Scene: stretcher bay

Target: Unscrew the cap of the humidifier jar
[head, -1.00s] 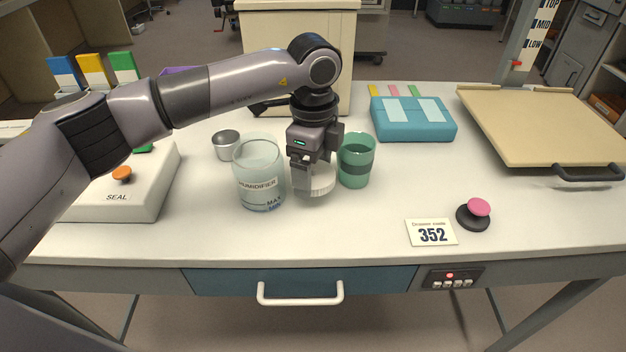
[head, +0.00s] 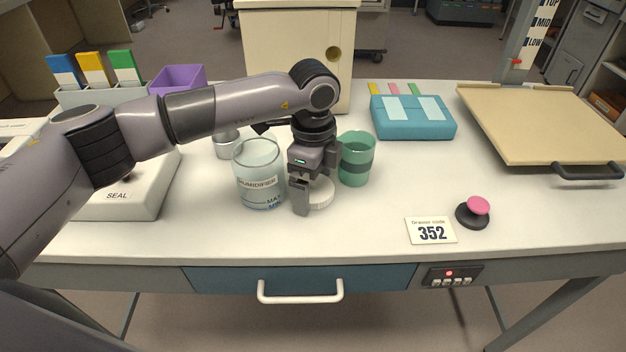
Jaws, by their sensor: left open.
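The humidifier jar (head: 258,172) is a clear, labelled vessel standing upright left of centre on the table, holding some liquid. Its top is open, with no cap on it. A white ribbed cap (head: 321,194) is just to the right of the jar and appears to rest on the tabletop. My left gripper (head: 316,184) points down at the cap, with its fingers apart; the near finger hides part of the cap's left side. My right gripper is not in the view.
A green cup (head: 356,160) stands close to the right of my left gripper. A metal cup (head: 226,146) is behind the jar. A white SEAL box (head: 130,190) is at left, and a pink-topped knob (head: 478,208) at right. The front middle of the table is clear.

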